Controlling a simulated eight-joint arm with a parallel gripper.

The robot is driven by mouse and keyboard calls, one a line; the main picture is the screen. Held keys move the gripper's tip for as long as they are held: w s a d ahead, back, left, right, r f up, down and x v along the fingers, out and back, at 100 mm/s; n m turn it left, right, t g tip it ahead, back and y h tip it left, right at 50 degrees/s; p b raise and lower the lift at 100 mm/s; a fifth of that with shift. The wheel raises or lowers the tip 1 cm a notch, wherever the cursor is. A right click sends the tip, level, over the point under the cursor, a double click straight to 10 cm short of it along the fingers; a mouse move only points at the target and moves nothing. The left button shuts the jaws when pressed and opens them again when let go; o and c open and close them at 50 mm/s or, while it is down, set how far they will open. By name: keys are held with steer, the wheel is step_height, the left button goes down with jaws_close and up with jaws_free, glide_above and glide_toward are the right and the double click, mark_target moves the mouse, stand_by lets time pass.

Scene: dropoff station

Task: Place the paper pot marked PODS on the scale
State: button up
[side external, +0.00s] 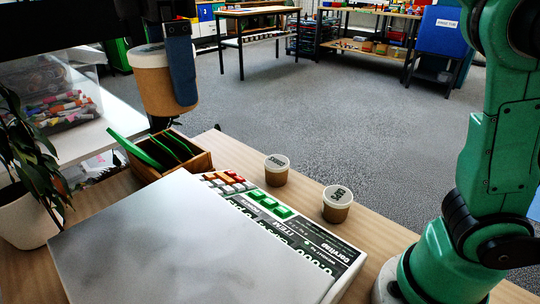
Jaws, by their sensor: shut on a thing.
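The scale (170,245) lies on the wooden table, with a wide pale plate and a keypad panel (250,198) along its far right side. My gripper (181,70) is at the upper left, shut on a brown paper pot (152,88) with a white lid. One blue-grey finger shows against the pot's right side; the other finger is hidden. The scale's plate is empty.
Two small lidded pots with dark lettering, one (277,172) behind the other (338,205), stand right of the keypad. A wooden box (172,158) with green items stands behind the scale. A potted plant (28,205) is at the left, near a clear bin (55,95) of markers.

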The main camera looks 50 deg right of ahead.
mark_target(208, 230)
step_height(208, 230, down, 19)
steer(key=shift+f, duration=0.1)
stand_by(0.4)
steer(key=shift+f, duration=0.1)
steer(key=o, duration=1.4)
step_height(208, 230, up, 12)
steer(key=s+d+f+m+t, duration=0.1)
steer(key=d+f+m+t, duration=0.1)
steer(key=d+m, duration=0.3)
steer(key=d+f+m+t, duration=0.2)
steer(key=d+f+m, duration=0.2)
steer(key=d+m, duration=0.1)
steer(key=s+d+f+m+t, duration=0.1)
steer(key=d+f+m+t, duration=0.2)
steer(key=d+f+m, duration=0.1)
steer(key=shift+s+d+m, duration=0.2)
steer(key=shift+d+m, duration=0.05)
steer(key=shift+d, duration=0.25)
steer(key=shift+s+d+m, duration=0.15)
steer(key=shift+d+m, duration=0.1)
steer(key=shift+d, duration=0.2)
